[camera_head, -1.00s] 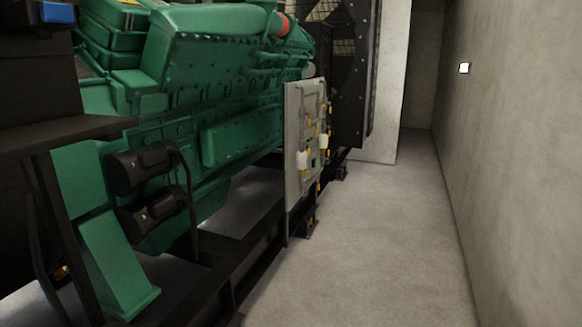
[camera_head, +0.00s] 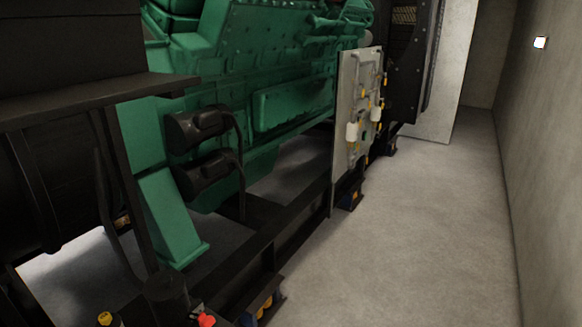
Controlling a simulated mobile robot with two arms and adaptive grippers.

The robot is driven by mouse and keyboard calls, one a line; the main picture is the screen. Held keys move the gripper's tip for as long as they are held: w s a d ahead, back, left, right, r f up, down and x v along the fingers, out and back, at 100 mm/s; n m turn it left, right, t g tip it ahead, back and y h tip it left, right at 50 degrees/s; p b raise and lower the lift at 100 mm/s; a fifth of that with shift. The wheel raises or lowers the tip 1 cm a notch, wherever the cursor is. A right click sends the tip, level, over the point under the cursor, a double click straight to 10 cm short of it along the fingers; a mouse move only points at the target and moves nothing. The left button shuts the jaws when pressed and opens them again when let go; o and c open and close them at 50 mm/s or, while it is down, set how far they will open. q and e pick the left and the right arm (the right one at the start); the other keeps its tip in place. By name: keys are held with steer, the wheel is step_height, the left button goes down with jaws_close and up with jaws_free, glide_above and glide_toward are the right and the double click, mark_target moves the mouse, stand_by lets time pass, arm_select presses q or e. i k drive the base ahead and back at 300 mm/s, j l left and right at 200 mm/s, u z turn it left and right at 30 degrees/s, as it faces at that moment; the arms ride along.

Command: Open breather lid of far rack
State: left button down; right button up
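A grey upright panel (camera_head: 347,110) stands on the side of the genset frame, right of centre. It carries several small fittings, with white cylinders (camera_head: 352,131) and yellow parts (camera_head: 364,104). I cannot tell whether this panel is the far rack, and I cannot make out a breather lid on it. The green engine (camera_head: 285,60) stands behind and to the left of it. Neither of my grippers shows in the head view.
The black base frame (camera_head: 262,240) runs along the engine. A red knob (camera_head: 207,320) and a yellow cap (camera_head: 104,318) show at the bottom left. The concrete floor (camera_head: 420,230) on the right is clear up to the wall (camera_head: 545,150).

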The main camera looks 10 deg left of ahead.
mark_target(165, 286)
steer(key=u, duration=0.95)
